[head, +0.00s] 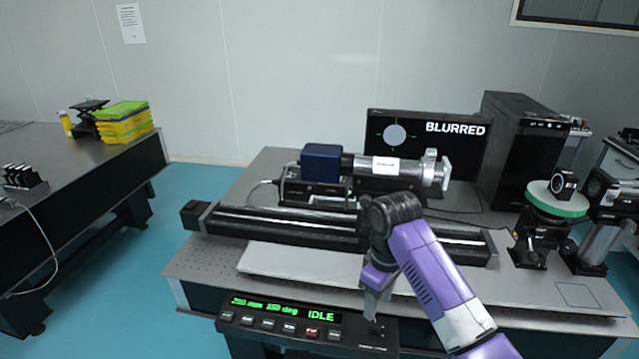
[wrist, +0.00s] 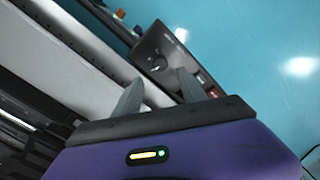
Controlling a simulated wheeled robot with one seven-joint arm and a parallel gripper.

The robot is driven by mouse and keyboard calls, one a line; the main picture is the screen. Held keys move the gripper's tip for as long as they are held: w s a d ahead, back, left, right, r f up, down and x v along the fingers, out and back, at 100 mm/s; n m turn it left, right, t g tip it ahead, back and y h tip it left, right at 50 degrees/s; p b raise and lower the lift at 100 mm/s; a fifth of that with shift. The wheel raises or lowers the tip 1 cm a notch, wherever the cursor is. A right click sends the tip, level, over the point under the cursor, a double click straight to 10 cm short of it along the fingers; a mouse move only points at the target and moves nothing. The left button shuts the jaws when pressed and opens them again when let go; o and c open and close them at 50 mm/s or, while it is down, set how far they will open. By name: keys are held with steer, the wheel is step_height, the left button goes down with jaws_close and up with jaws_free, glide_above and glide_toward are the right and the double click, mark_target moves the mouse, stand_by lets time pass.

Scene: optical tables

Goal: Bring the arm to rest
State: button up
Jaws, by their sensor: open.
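My purple arm reaches in from the lower right in the head view. My gripper (head: 373,311) points down near the right end of the control box (head: 262,323), in front of the table edge. In the wrist view my gripper (wrist: 160,88) shows two grey fingers set apart with nothing between them. The control box (wrist: 160,62) lies beyond the fingertips there, with a dark knob on its face. In the head view its green display reads IDLE. I cannot tell whether a finger touches the box.
The optical table (head: 200,262) carries a long black rail (head: 290,226), a blue-and-silver camera assembly (head: 321,163), a monitor (head: 420,150) reading BLURRED, a black computer tower (head: 515,150) and optic mounts (head: 543,230) at right. Another table (head: 80,175) stands left. Blue floor lies between them.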

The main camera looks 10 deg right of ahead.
steer(key=w+a+r+m+t+y, duration=0.3)
steer(key=w+a+r+t, duration=0.2)
steer(key=w+a+t, duration=0.5)
steer(key=s+d+m+t+h+b, duration=0.1)
steer(key=s+d, duration=0.2)
steer(key=s, duration=1.5)
steer(key=s+d+m+t+h+b, duration=0.1)
steer(key=s+d+m+t, duration=0.1)
steer(key=s, duration=1.6)
steer(key=s+d+m+t+h+b, duration=0.1)
steer(key=s+d, duration=0.4)
steer(key=s, duration=1.3)
steer(key=shift+s+f+m+t, duration=0.2)
steer(key=shift+f+m+t, duration=0.1)
steer(key=shift+f+m, duration=0.15)
steer(key=shift+c, duration=0.2)
